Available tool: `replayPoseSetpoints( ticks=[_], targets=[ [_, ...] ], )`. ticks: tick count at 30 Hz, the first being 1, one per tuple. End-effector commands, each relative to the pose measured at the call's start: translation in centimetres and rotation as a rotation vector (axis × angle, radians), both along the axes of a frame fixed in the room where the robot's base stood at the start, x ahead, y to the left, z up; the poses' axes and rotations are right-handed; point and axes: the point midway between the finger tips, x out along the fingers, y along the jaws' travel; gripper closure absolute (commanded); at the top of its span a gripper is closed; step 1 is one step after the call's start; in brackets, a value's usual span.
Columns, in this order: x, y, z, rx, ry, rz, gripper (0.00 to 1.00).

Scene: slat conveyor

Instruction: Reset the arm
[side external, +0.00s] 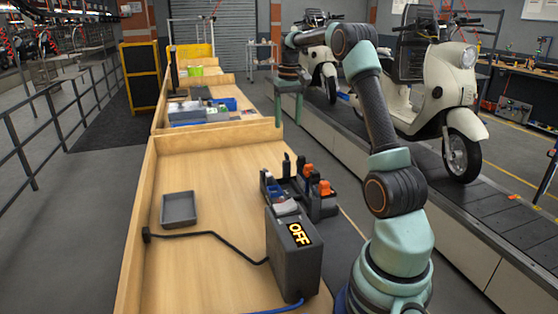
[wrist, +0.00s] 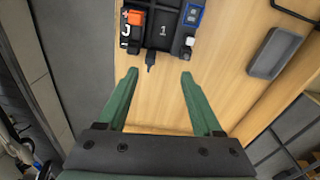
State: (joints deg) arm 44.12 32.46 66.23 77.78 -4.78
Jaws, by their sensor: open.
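My gripper (wrist: 159,76) is open and empty in the wrist view, its two green fingers spread apart above the wooden table (wrist: 235,60). In the side external view my gripper (side external: 289,105) hangs above the table's far right edge, fingers pointing down. It touches nothing that I can see. The arm is raised and bent over at the top.
A black holder (side external: 318,205) with orange-topped parts stands on the table (side external: 200,265), near a grey box reading OFF (side external: 293,255). A small grey tray (side external: 179,209) lies to the left. Cream scooters (side external: 450,75) stand on the slat conveyor (side external: 500,215) at right.

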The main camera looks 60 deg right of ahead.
Motion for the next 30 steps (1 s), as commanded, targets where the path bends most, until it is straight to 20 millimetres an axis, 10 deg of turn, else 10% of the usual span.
replayPoseSetpoints(
  ticks=[8, 18, 30],
  targets=[
    [1.8, 12.5, 4.7, -0.076, -0.103, 0.203, 0.33],
    [-1.7, 25.9, 5.8, -0.131, -0.248, 0.441, 0.33],
    [-7.7, 35.0, 2.3, -0.144, -0.399, 0.656, 0.33]
  ],
)
